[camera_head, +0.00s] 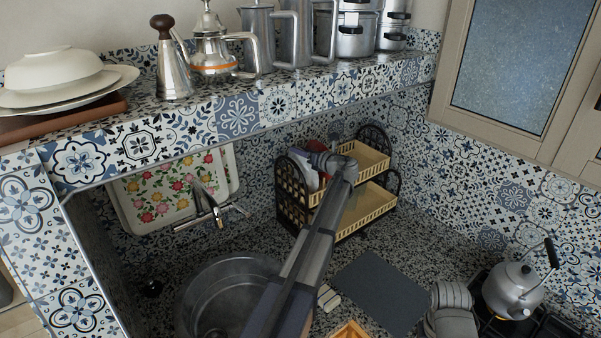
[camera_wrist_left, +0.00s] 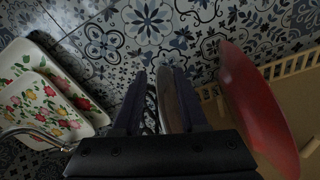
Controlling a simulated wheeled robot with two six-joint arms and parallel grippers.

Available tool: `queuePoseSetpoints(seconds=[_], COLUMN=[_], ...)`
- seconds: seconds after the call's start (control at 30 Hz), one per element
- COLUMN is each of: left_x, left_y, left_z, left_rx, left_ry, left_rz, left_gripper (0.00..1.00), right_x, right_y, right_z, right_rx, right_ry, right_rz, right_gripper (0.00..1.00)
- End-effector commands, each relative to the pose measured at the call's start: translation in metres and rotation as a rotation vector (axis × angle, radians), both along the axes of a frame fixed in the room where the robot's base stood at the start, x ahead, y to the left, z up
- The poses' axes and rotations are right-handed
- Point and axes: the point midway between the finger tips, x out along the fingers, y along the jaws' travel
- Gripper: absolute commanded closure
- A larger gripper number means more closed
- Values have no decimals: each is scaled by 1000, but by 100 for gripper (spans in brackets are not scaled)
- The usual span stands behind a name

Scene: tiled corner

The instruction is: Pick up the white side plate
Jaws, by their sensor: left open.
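The white side plate (camera_wrist_left: 171,103) shows nearly edge-on and shaded grey in the left wrist view. It stands upright between the two fingers of my left gripper (camera_wrist_left: 160,80), which are open on either side of it. I cannot tell whether either finger touches it. In the head view, pale plates (camera_head: 307,178) stand in the upper tier of the dish rack (camera_head: 352,207). My left gripper (camera_head: 318,160) is over the left end of that tier, with its fingers largely hidden there.
A red dish (camera_wrist_left: 258,110) stands close to the right of the fingers. A flowered tray (camera_head: 172,192) leans on the tiled wall behind the tap (camera_head: 207,201). A metal sink (camera_head: 228,293) is at front left. A kettle (camera_head: 514,288) stands on the stove at right.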

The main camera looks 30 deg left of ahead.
Motion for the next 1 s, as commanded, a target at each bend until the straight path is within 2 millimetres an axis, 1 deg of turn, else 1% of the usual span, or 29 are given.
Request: queuePoseSetpoints(seconds=[0.03,0.3,0.4,1.0], left_x=[0,0,0,-1], left_y=[0,0,0,0], left_z=[0,0,0,0], left_rx=[0,0,0,0], left_ry=[0,0,0,0], left_rz=[0,0,1,1], left_gripper=[60,91,100,100], right_x=[0,0,0,0], right_y=[0,0,0,0], right_z=[0,0,0,0], right_rx=[0,0,0,0], right_ry=[0,0,0,0], right_rz=[0,0,0,0], right_gripper=[50,50,50,50])
